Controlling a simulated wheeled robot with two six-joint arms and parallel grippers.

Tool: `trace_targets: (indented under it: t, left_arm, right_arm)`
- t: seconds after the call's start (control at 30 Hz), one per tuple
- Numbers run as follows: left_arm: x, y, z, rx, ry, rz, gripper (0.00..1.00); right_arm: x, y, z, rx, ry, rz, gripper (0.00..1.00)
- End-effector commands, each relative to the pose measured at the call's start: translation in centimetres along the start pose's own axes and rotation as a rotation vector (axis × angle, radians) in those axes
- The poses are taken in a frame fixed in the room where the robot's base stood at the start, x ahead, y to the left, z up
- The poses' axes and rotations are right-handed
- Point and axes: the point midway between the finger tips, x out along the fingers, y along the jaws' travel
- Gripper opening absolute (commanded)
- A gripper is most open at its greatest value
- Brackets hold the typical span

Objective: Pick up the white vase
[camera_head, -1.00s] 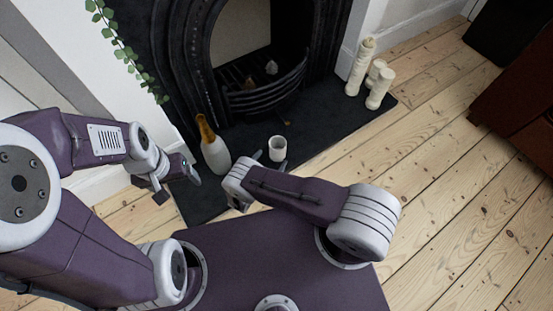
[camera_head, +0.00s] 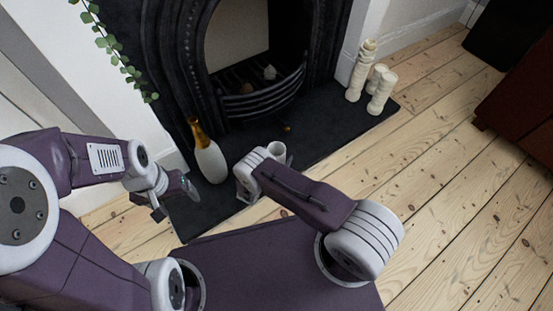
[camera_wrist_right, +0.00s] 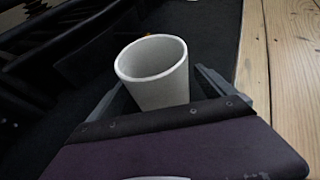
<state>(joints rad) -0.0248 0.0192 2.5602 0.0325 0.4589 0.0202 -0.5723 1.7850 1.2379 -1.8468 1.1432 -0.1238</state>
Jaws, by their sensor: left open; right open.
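The white vase (camera_head: 277,151), a plain open-topped tapered cup shape, stands upright on the dark hearth. My right arm partly covers it in the head view. In the right wrist view the vase (camera_wrist_right: 155,85) is at the centre, its hollow mouth facing the camera. My right gripper (camera_wrist_right: 160,82) is open, with one finger on each side of the vase; its lower part is hidden behind the gripper body, and I cannot tell whether a finger touches it. My left gripper (camera_head: 175,202) is open and empty, to the left of the hearth's white bottle.
The white bottle with a gold neck (camera_head: 210,160) stands on the hearth (camera_head: 325,140) between my grippers. Cream candles (camera_head: 368,78) stand at the hearth's right end. The black fireplace (camera_head: 262,95) rises behind. Bare floorboards (camera_head: 450,170) are clear at right.

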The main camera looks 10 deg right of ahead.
Motion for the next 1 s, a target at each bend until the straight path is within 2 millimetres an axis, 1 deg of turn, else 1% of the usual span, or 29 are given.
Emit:
trace_targets:
  t: [0.13, 0.17, 0.2, 0.27, 0.3, 0.37, 0.4, 0.47, 0.5, 0.67, 0.77, 0.87, 0.97, 1.0]
  left_arm:
    - [-0.1, 0.0, 0.0, 0.0, 0.001, 0.0, 0.79]
    - [-0.1, 0.0, 0.0, 0.0, 0.001, 0.0, 0.79]
    - [-0.2, 0.0, 0.0, 0.0, 0.001, 0.0, 0.79]
    - [-0.2, 0.0, 0.0, 0.0, 0.001, 0.0, 0.79]
    - [-0.2, 0.0, 0.0, 0.0, 0.001, 0.0, 0.79]
    - [-0.2, 0.0, 0.0, 0.0, 0.001, 0.0, 0.79]
    - [-0.1, 0.0, 0.0, 0.0, 0.001, 0.0, 0.79]
    - [-0.2, 0.0, 0.0, 0.0, 0.001, 0.0, 0.79]
    - [-0.2, 0.0, 0.0, 0.0, 0.001, 0.0, 0.79]
    - [-0.3, 0.0, 0.0, 0.0, 0.001, 0.0, 0.79]
    - [-0.9, 0.0, -0.1, 0.0, 0.001, 0.0, 0.79]
    - [-2.2, 0.0, -0.2, 0.0, 0.0, 0.0, 0.79]
    - [-3.9, 0.1, -0.4, 0.0, 0.001, 0.0, 0.79]
    - [-4.8, 0.1, -0.5, 0.0, 0.001, 0.0, 0.79]
  right_arm:
    - [-0.1, 0.0, 0.1, 0.0, 0.0, 0.0, 0.94]
    - [-0.1, 0.0, 0.1, 0.0, 0.0, 0.0, 0.88]
    - [-0.1, 0.0, 0.1, 0.0, 0.0, 0.0, 0.77]
    - [-0.1, 0.0, 0.1, 0.0, 0.0, 0.0, 0.6]
    - [-0.1, 0.0, 0.1, 0.0, 0.0, 0.0, 0.49]
    - [-0.1, 0.0, 0.1, 0.0, 0.0, 0.0, 0.32]
    - [-0.1, 0.0, 0.1, 0.0, 0.0, 0.0, 0.21]
    - [-0.1, 0.0, 0.2, 0.001, -0.001, 0.0, 0.05]
    - [-0.1, 0.0, 0.1, 0.001, -0.001, 0.0, 0.03]
    - [-0.1, 0.0, 0.2, 0.001, -0.001, 0.0, 0.03]
    - [-0.4, 0.0, 0.9, 0.001, -0.001, 0.0, 0.03]
    - [-0.9, 0.1, 2.2, 0.001, -0.001, 0.0, 0.03]
    - [-1.7, 0.1, 4.0, 0.002, -0.001, 0.001, 0.03]
    - [-2.0, 0.1, 4.9, 0.002, -0.001, 0.001, 0.03]
